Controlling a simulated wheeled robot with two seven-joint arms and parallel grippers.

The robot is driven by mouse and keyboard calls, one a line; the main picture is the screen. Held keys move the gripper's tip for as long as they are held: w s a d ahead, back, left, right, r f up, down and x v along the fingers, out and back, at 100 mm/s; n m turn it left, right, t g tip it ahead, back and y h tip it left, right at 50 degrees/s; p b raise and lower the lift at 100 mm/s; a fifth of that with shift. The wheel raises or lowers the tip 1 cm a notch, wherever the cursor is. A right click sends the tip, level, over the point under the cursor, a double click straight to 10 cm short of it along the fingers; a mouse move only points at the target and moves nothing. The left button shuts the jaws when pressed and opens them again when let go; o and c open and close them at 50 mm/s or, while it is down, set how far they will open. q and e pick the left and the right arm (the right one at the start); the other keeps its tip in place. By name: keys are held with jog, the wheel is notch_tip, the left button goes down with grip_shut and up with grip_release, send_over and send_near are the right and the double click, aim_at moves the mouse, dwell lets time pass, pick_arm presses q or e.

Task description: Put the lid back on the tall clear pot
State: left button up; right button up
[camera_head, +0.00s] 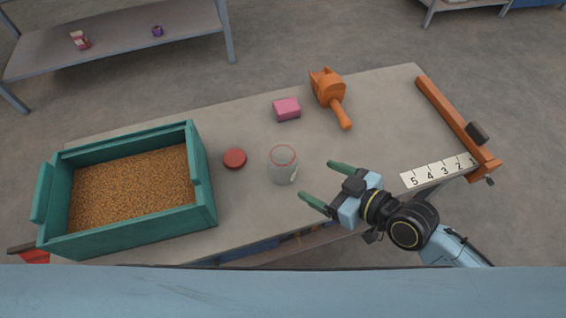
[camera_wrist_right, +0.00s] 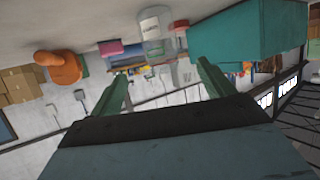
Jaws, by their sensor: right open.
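The tall clear pot (camera_head: 283,166) stands upright on the table with a reddish rim at its top. A round red lid (camera_head: 235,158) lies on the table just left of the pot, apart from it. My right gripper (camera_head: 322,182) is open and empty, to the right of the pot, with its green fingers pointing toward it. In the right wrist view the pot (camera_wrist_right: 152,35) shows beyond the fingers, and the red lid (camera_wrist_right: 180,27) shows beside it. My left gripper is not in view.
A green bin of brown grain (camera_head: 207,185) stands at the table's left. A pink block (camera_head: 286,109) and an orange tool (camera_head: 328,90) lie behind the pot. A numbered white strip (camera_head: 436,172) and an orange bar (camera_head: 450,115) are at the right. The table between the pot and the orange bar is mostly clear.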

jog(key=shift+s, duration=0.1)
jog(key=s+h, duration=0.1)
jog(key=s+d+m+g+h, duration=0.1)
jog(key=s+f, duration=0.1)
jog(key=shift+d+m+g+h, duration=0.25)
jog(key=shift+m+g+h, duration=0.05)
jog(key=shift+h, duration=0.1)
jog(key=s+d+f+m+g+h, duration=0.3)
jog(key=s+d+f+m+h, duration=0.3)
jog(key=d, duration=0.4)
jog(key=s+d+f+g+h, duration=0.1)
jog(key=s+f, duration=0.2)
jog(key=f, duration=0.8)
jog(key=s+d+f+g, duration=0.15)
jog(key=s+f, duration=0.25)
jog(key=f, duration=0.6)
jog(key=s+d+f, duration=0.4)
jog(key=s+f, duration=0.9)
jog(key=s, duration=0.2)
jog(key=shift+f+n+g, duration=0.3)
jog(key=shift+g, duration=0.15)
